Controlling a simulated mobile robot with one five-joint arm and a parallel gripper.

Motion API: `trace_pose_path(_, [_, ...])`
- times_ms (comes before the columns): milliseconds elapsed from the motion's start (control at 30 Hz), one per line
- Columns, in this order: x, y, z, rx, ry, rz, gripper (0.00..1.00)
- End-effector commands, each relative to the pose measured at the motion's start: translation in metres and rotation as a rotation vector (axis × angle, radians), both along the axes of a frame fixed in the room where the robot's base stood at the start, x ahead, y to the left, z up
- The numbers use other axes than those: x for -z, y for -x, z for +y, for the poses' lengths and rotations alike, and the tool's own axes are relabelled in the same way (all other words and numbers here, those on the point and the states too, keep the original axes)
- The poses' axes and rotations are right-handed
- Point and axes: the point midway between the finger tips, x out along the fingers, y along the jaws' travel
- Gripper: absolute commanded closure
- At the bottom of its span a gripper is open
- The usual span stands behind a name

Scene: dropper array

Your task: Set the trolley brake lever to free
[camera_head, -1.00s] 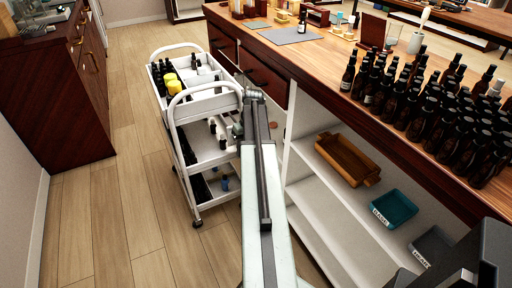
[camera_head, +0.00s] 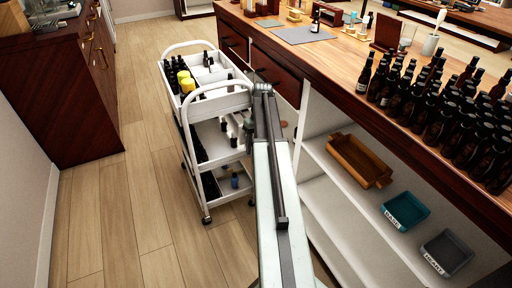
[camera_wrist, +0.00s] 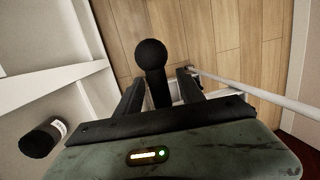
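The white trolley (camera_head: 218,108) stands on the wooden floor, left of the long bench, in the head view. My gripper (camera_head: 247,132) is low at the trolley's right side there, largely hidden by my arm. In the wrist view, a black ball knob on a dark stem (camera_wrist: 150,54), probably the brake lever, stands between the two dark fingers of my gripper (camera_wrist: 157,84). The fingers are apart, with gaps visible on both sides of the stem. The lever's base and any free or locked marking are hidden.
A dark bottle (camera_wrist: 42,138) lies to the left in the wrist view, beside white panels. A white tube (camera_wrist: 262,94) runs at the right. The bench (camera_head: 345,98) with open shelves is close on the trolley's right. Floor (camera_head: 130,190) left of the trolley is clear.

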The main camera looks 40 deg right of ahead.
Motion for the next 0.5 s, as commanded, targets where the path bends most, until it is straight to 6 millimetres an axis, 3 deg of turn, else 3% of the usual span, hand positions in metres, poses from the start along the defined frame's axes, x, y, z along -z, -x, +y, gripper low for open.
trace_pose_path(267, [-0.003,-0.002,0.0,-0.003,0.0,-0.003,0.55])
trace_pose_path(500, [-0.034,-0.004,-0.006,-0.003,0.0,-0.003,0.55])
